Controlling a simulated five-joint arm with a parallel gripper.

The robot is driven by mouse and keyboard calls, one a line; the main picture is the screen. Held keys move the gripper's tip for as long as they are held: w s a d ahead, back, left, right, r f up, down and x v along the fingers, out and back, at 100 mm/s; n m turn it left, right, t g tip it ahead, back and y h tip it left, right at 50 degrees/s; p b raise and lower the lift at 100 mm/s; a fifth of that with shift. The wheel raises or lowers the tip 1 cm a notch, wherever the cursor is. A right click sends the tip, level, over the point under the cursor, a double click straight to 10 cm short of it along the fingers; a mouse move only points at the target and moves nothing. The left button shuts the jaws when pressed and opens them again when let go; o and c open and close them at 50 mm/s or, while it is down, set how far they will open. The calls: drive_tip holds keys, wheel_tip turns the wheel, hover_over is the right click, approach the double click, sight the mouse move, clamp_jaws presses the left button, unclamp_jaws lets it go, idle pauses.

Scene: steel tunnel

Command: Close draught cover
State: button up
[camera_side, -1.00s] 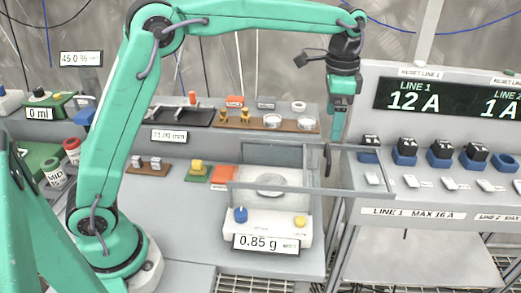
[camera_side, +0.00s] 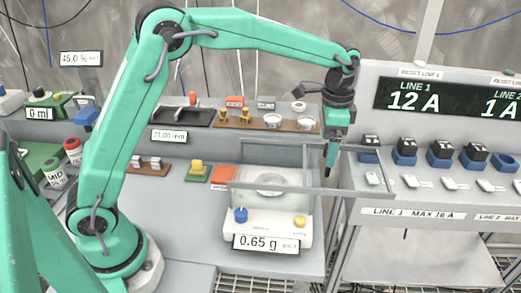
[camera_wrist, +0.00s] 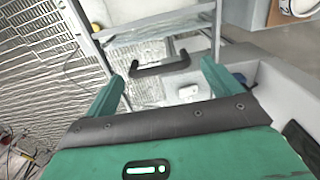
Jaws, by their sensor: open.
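The draught cover (camera_side: 362,191) is a clear box with grey edges at the balance (camera_side: 265,222). Its frame sticks out to the right, past the balance body. In the wrist view its dark handle (camera_wrist: 160,68) lies ahead of my gripper, between the lines of the two fingers. My gripper (camera_side: 331,165) is open and points down at the right side of the balance, close to the handle. In the wrist view the green fingers (camera_wrist: 161,80) are spread apart with nothing held. I cannot tell whether they touch the handle. The balance display (camera_side: 266,243) reads 0.65 g.
The switch panel (camera_side: 440,215) with blue and black switches (camera_side: 404,150) stands just right of the cover frame. A raised shelf (camera_side: 235,128) with brass weights and white dishes runs behind. An orange block (camera_side: 224,174) and a yellow knob (camera_side: 197,166) sit left of the balance.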

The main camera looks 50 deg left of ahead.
drive_tip(key=shift+f, duration=0.35)
drive_tip(key=shift+c, duration=0.4)
drive_tip(key=c, duration=1.1)
drive_tip(key=shift+a, duration=0.1)
drive_tip(key=shift+s+a, duration=0.1)
drive_tip(key=s+a, duration=1.2)
drive_tip(key=shift+s+a+r, duration=0.15)
drive_tip(key=shift+a, duration=0.15)
drive_tip(key=o, duration=1.1)
drive_tip(key=shift+o, duration=0.4)
drive_tip(key=shift+s+d, duration=0.1)
